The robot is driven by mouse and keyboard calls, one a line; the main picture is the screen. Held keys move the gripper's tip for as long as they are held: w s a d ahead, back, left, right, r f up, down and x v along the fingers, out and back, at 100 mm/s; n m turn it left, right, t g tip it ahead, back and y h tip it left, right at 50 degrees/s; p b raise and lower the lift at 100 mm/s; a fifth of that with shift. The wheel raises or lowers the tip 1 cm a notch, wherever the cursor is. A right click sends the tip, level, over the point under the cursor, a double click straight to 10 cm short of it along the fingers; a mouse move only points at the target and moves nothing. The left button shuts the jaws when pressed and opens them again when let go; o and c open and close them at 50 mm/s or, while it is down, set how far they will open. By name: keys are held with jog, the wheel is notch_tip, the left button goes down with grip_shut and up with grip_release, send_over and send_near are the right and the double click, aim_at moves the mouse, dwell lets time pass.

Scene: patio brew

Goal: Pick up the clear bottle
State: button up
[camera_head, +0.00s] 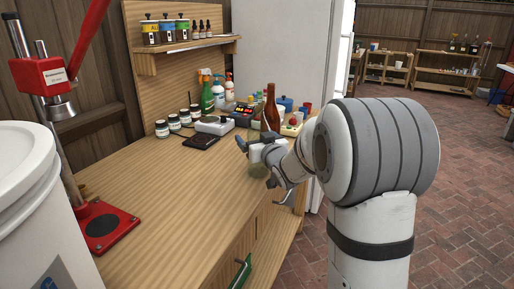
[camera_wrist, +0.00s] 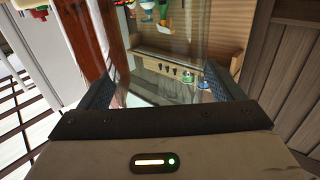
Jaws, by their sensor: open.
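The clear bottle (camera_head: 257,170) stands on the wooden workbench (camera_head: 190,205), faint and see-through, partly hidden by my gripper (camera_head: 256,162). In the wrist view the clear bottle (camera_wrist: 165,55) shows as a transparent shape between the two fingers of my gripper (camera_wrist: 158,87). The fingers are open, one on each side of it. I cannot tell whether either finger touches the glass.
A brown bottle (camera_head: 270,108) stands just behind my gripper and also shows at the left in the wrist view (camera_wrist: 88,35). Jars, a scale (camera_head: 214,125) and spray bottles line the back. A red capper (camera_head: 103,227) and white bucket (camera_head: 35,200) stand left. The bench's front middle is clear.

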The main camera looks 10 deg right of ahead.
jog(key=shift+c, duration=0.2)
jog(key=c, duration=1.3)
